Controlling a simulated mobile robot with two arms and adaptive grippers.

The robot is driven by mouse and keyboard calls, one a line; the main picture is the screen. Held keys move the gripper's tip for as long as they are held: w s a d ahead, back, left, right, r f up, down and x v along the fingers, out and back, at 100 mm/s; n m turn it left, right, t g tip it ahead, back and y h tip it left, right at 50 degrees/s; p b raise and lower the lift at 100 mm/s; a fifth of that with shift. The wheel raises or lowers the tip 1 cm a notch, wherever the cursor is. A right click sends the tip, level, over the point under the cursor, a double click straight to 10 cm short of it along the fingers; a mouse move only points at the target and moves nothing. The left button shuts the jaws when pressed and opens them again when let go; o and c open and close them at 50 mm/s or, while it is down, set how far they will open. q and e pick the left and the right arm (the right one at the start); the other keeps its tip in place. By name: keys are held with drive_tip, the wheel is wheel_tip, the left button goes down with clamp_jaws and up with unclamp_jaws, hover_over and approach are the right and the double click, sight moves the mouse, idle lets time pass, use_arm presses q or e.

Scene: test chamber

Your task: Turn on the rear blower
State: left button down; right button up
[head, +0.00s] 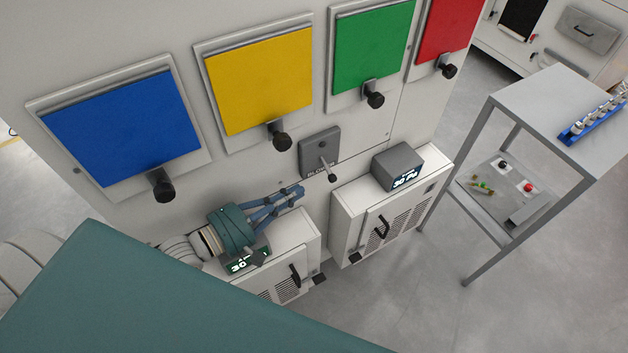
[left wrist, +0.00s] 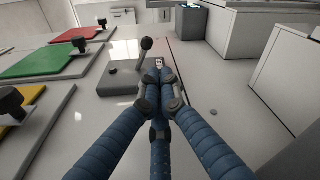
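The blower switch (head: 320,150) is a grey plate on the white panel, with a lever whose black-tipped stalk points down over the partly covered label. In the left wrist view the switch plate (left wrist: 122,78) and its lever (left wrist: 143,55) stand just beyond and left of the fingertips. My left gripper (head: 298,191) has blue fingers and points right, below and left of the lever, apart from it. In the left wrist view its fingertips (left wrist: 160,88) are drawn together with nothing between them. My right gripper is not in view.
Blue (head: 125,125), yellow (head: 262,82), green (head: 372,45) and red (head: 447,28) panels with black knobs line the wall. Below are two white vented boxes, each with a display (head: 400,170). A grey shelf stand (head: 550,105) is right. Floor between is clear.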

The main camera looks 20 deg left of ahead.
sight(327, 169)
use_arm(q)
drive_tip(key=x, duration=0.6)
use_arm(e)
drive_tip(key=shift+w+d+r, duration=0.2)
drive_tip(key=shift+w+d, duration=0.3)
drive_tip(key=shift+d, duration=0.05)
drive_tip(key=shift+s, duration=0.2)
use_arm(q)
drive_tip(key=shift+s+d+r+n+p, duration=0.15)
drive_tip(key=shift+d+r+n+p, duration=0.15)
drive_tip(key=shift+n+p, duration=0.6)
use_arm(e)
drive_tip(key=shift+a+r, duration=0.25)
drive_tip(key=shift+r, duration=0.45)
